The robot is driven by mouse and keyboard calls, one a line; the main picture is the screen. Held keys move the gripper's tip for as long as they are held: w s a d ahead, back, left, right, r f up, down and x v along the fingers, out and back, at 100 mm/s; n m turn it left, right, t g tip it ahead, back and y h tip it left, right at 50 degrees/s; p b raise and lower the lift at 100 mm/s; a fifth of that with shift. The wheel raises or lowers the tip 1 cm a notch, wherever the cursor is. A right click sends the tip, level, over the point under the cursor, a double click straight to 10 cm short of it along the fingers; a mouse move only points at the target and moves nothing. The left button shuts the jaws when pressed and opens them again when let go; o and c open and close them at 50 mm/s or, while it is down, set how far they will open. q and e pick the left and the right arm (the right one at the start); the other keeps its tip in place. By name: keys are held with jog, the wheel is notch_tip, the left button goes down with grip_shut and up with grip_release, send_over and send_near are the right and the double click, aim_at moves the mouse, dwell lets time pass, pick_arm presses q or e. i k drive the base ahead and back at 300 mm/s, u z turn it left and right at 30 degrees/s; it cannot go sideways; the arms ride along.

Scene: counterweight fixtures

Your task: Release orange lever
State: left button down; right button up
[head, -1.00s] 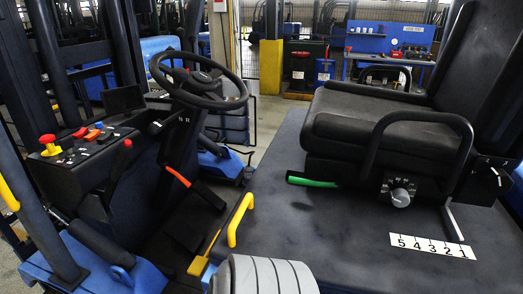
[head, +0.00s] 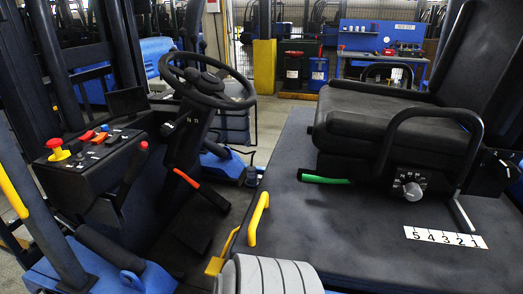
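The orange lever (head: 187,178) is in the truck's footwell, below the steering wheel and right of the steering column. Its orange grip slants from upper left to lower right and runs into a dark lower part. Nothing touches the orange grip. Whether its catch is engaged cannot be told from its look. Neither of my grippers shows in the head view.
The steering wheel (head: 206,83) overhangs the footwell. A control console (head: 95,165) stands on its left. A yellow handle (head: 259,219), green lever (head: 324,180) and black seat (head: 385,130) are on the right. A grey ribbed round object (head: 268,275) fills the bottom edge.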

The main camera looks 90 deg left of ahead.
aim_at(172, 168)
jog(key=k, duration=0.65)
jog(key=u, duration=1.55)
